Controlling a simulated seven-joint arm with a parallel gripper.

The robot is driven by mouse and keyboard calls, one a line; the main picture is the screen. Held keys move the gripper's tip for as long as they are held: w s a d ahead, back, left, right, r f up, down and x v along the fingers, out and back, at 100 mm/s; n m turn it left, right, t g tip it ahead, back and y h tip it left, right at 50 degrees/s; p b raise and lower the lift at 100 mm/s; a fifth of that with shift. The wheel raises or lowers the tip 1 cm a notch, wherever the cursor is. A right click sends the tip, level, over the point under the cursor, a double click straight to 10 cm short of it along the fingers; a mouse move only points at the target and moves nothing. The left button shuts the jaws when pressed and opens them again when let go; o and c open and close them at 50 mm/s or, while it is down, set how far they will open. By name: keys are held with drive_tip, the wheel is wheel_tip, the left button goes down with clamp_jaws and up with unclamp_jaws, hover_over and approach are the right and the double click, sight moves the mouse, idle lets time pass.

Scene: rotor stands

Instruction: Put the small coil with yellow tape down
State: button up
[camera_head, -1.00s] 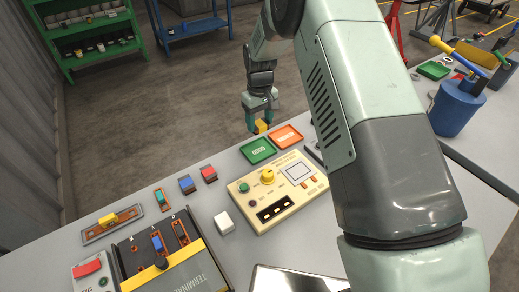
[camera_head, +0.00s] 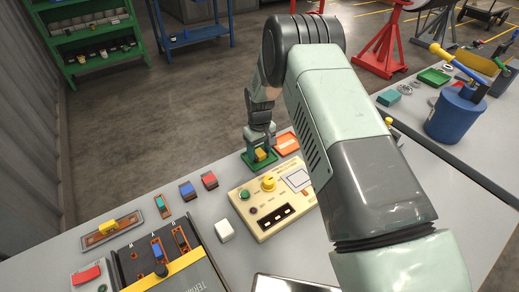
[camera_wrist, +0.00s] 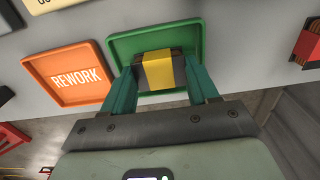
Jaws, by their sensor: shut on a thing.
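The small coil with yellow tape (camera_wrist: 157,70) is a dark block with a yellow band across its middle. It sits between the two teal fingers of my gripper (camera_wrist: 163,85) in the wrist view, and the fingers are shut on it. The coil is over the green tray (camera_wrist: 122,44); I cannot tell whether it touches the tray floor. In the head view, my gripper (camera_head: 260,156) holds the yellow-banded coil (camera_head: 261,155) at the green tray (camera_head: 247,163), hiding part of it.
An orange tray marked REWORK (camera_wrist: 75,78) lies beside the green one. A cream tester panel (camera_head: 262,222) stands in front. Red (camera_head: 209,180) and blue (camera_head: 187,190) coils and a white block (camera_head: 224,231) lie to the left. Some grey table between them is clear.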

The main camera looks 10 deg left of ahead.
sight(260, 152)
drive_tip(key=shift+f, duration=0.1)
drive_tip(key=o, duration=1.2)
drive_tip(key=shift+c, duration=0.2)
wheel_tip(260, 152, up, 12)
drive_tip(key=shift+r, duration=0.2)
